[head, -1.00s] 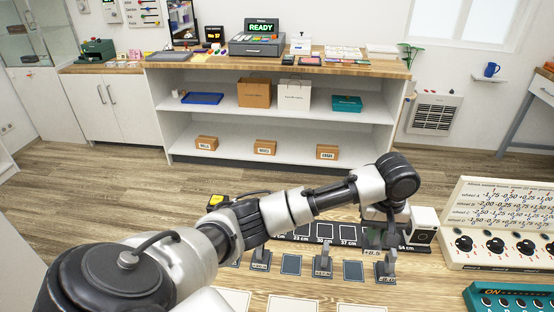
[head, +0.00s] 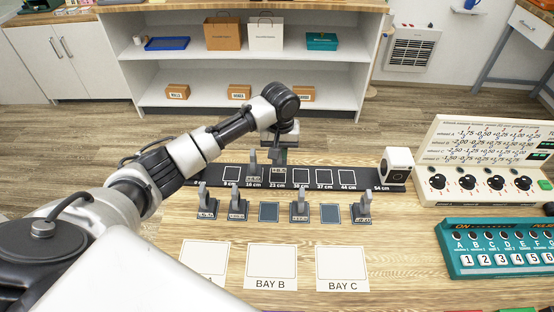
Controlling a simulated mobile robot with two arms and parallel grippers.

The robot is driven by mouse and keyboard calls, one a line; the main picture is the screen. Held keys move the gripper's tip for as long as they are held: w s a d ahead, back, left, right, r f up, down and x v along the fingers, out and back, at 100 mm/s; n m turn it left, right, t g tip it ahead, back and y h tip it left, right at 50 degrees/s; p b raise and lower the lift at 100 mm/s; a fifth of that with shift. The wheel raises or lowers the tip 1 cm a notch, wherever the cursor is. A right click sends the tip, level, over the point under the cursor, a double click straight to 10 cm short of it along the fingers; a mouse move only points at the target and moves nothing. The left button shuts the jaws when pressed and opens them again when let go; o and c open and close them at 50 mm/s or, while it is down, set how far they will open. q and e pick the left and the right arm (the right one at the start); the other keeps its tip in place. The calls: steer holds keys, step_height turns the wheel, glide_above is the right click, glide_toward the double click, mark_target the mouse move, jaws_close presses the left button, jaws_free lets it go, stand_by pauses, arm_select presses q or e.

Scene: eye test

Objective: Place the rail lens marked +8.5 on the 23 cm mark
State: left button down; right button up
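The rail (head: 215,175) is a dark bar with white squares and centimetre marks. The +8.5 lens (head: 279,172) is upright at the 23 cm mark, its label facing me; I cannot tell whether its foot touches the rail. My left gripper (head: 278,155) points down and is shut on its upper part, which the fingers partly hide. Another lens (head: 253,173) stands on the 16 cm mark, just left. My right gripper is not in view.
Several lenses, such as one at the right (head: 363,209), stand in a row before the rail, with two empty blue pads (head: 269,212). A white box (head: 397,166) stands on the rail's right end. Dial panel (head: 480,165) and teal button box (head: 500,248) are right; blank bay cards (head: 271,262) lie in front.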

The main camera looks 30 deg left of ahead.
arm_select(q)
steer(key=shift+a+f, duration=0.2)
steer(key=shift+a, duration=0.1)
steer(key=shift+f, duration=0.35)
step_height(320, 180, down, 3)
steer(key=shift+f, duration=0.15)
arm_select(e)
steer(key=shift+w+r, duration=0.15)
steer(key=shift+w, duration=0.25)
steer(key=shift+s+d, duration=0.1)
arm_select(q)
steer(key=c, duration=1.1)
jaws_free()
steer(key=shift+f, duration=0.1)
step_height(320, 180, up, 12)
steer(key=shift+r, duration=0.15)
